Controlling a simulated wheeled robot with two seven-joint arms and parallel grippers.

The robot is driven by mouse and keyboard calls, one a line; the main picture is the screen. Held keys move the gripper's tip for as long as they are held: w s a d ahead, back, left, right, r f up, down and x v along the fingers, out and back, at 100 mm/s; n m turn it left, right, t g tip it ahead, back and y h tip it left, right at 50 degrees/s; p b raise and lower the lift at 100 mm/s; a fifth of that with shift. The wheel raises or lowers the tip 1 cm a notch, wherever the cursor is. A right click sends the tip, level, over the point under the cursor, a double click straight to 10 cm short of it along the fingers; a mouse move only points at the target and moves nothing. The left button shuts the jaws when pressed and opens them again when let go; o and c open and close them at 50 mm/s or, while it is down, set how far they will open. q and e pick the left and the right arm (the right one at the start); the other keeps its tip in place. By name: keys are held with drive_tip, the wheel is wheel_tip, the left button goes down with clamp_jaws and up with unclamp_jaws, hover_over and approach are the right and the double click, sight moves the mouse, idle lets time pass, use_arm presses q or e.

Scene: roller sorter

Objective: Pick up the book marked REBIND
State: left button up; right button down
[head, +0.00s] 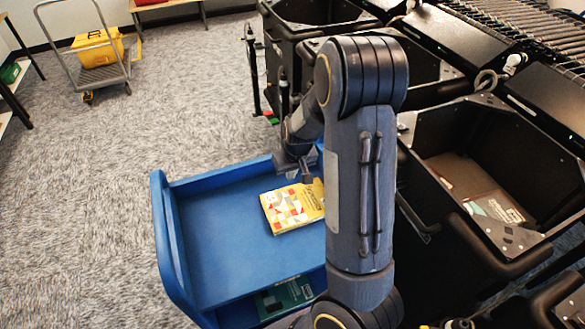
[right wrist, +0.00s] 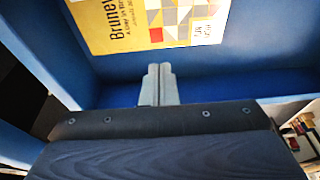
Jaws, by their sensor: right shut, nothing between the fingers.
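A yellow book (head: 291,205) with a red, white and grey pattern lies on the top shelf of the blue cart (head: 225,235). In the right wrist view the book (right wrist: 155,22) shows title letters starting "Brune"; I read no REBIND mark on it. My right gripper (head: 306,177) is over the cart's far side, close to the book's far edge. In the right wrist view its fingers (right wrist: 159,71) are together and empty, apart from the book in the picture. My right arm hides the right part of the cart. My left gripper is not in view.
A dark green book (head: 285,297) lies on the cart's lower level. A black bin (head: 455,165) at the right holds books, one with a white label (head: 497,208). More black bins and a roller conveyor (head: 520,30) stand behind. Carpet at the left is free; a trolley (head: 95,60) stands far back.

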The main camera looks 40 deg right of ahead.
sight(297, 201)
drive_tip(key=shift+w+d+f+b, duration=0.3)
drive_tip(key=shift+d+f+b, duration=0.1)
drive_tip(key=shift+f, duration=0.35)
drive_tip(key=f+b, duration=0.1)
drive_tip(key=w+f+b, duration=0.1)
drive_tip(key=f, duration=0.1)
drive_tip(key=w+f+b, duration=0.1)
drive_tip(key=b, duration=0.1)
drive_tip(key=shift+w+d+f, duration=0.25)
drive_tip(key=shift+d+f, duration=0.1)
drive_tip(key=shift+f, duration=0.05)
drive_tip(key=shift+w+d+f+b, duration=0.1)
drive_tip(key=shift+w+f+b, duration=0.4)
drive_tip(key=shift+f, duration=0.2)
drive_tip(key=shift+s, duration=0.15)
